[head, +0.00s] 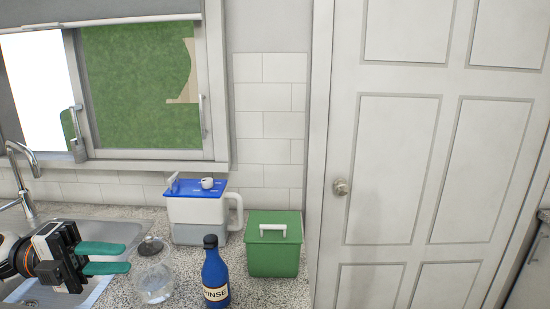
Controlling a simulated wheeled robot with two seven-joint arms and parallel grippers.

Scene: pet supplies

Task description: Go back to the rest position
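My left gripper (105,258) comes in from the left, over the sink. Its two green fingers point right and are apart, with nothing seen between them. The fingertips are near a clear round container (154,280) on the counter; I cannot tell whether they touch it. My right gripper does not show in the head view.
On the speckled counter (272,293) stand a blue bottle labelled RINSE (215,273), a white jug with a blue lid (196,212) and a green lidded bin (273,245). A steel sink (100,231) with a faucet (20,180) lies left. A closed white door (400,150) is right.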

